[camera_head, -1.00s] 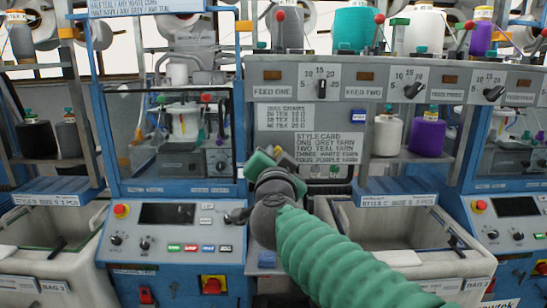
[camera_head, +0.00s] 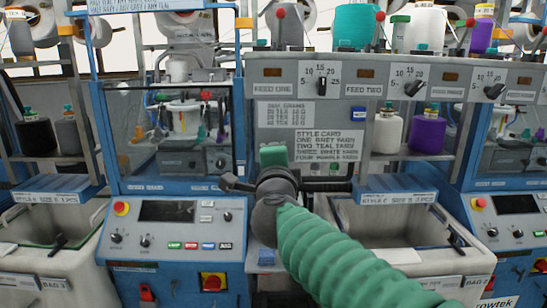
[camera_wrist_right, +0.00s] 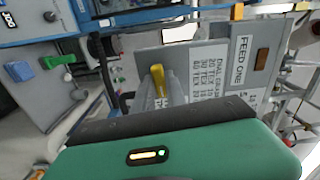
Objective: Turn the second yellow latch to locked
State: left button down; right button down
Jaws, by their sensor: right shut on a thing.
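My right gripper (camera_head: 273,156) is in front of the grey panel between the two bins, its green body upright. In the head view its fingers are hidden behind the body and wrist. In the right wrist view, my right gripper (camera_wrist_right: 168,90) has its grey fingers together at a yellow latch (camera_wrist_right: 156,76), shut on it. The latch stands roughly upright in that picture, and its lower part is hidden by the fingers. I cannot read its locked mark or tell its number in the row. My left gripper is not in view.
A style card (camera_head: 328,146) is on the panel just right of the gripper. Feed knobs (camera_head: 322,84) line the grey rail above. A control panel (camera_head: 172,225) is at left, and a grey bin (camera_head: 400,262) is at right. Yarn cones (camera_head: 427,133) stand on the shelf.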

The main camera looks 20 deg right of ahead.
jog(key=shift+f+m, duration=0.35)
jog(key=shift+m, duration=0.25)
jog(key=c, duration=1.6)
grip_release()
jog(key=shift+c, duration=0.2)
jog(key=shift+o, duration=1.3)
jog(key=shift+s+d+r, duration=0.1)
jog(key=shift+r, duration=0.1)
jog(key=shift+s, duration=0.1)
jog(key=b+v, duration=1.3)
jog(key=v, duration=0.3)
jog(key=shift+s, duration=0.2)
